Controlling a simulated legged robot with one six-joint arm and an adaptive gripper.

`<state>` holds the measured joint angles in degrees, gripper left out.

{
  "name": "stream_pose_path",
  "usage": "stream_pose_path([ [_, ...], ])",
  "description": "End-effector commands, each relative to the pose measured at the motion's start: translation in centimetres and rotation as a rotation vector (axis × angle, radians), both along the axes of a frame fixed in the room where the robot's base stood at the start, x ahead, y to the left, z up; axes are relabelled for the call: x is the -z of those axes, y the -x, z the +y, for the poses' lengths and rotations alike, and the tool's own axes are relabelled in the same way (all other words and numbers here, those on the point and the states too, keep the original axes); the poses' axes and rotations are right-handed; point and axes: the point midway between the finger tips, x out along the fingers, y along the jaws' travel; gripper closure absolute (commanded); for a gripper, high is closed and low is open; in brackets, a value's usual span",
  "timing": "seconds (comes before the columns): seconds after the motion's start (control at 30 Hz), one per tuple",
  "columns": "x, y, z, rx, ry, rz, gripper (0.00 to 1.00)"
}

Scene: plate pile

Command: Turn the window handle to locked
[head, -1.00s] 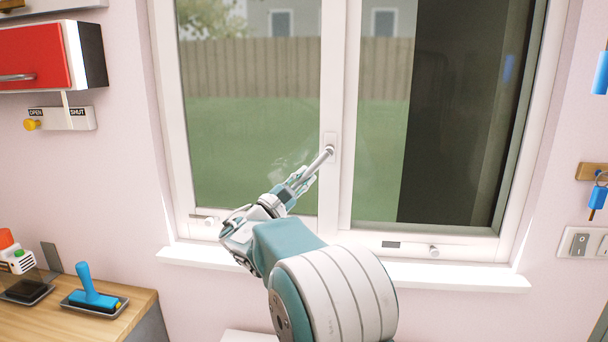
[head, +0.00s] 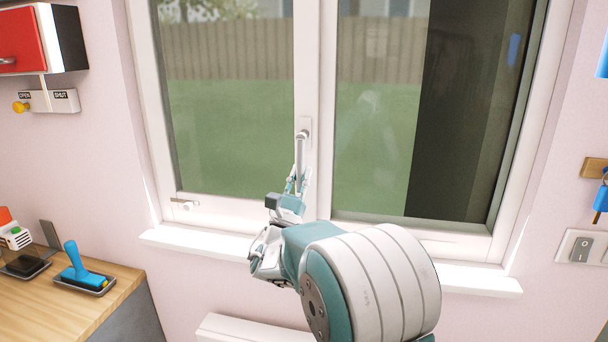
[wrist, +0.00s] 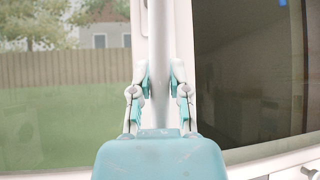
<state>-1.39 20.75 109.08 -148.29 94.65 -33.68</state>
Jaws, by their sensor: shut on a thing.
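The window handle (head: 301,148) is a pale grey lever on a white base plate on the middle upright of the white window frame (head: 314,60). In the head view it points almost straight down from its pivot. My gripper (head: 299,181) is below the pivot, shut on the lower part of the handle. In the wrist view the handle (wrist: 158,50) runs upright between the two fingers of my gripper (wrist: 159,88). The handle's lower end is hidden by my gripper.
A white sill (head: 190,239) runs under the window. A wooden counter (head: 50,310) at lower left holds a blue-handled tool (head: 80,268) on a tray. A red cabinet (head: 18,40) hangs upper left. A switch plate (head: 583,247) and blue-tagged keys (head: 601,197) are on the right wall.

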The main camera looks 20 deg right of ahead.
Motion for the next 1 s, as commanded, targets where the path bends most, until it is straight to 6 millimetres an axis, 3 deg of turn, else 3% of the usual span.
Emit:
stream_pose_path([
  [0.53,-0.18,0.14,0.06,-0.004,0.022,0.009,1.0],
  [0.57,-0.18,0.14,0.06,-0.004,0.022,0.009,0.64],
  [0.6,-0.18,0.14,0.05,-0.004,0.022,0.009,0.47],
  [0.63,-0.17,0.13,0.05,-0.004,0.022,0.009,0.42],
  [1.0,0.03,0.11,0.09,-0.003,0.02,0.012,0.42],
])
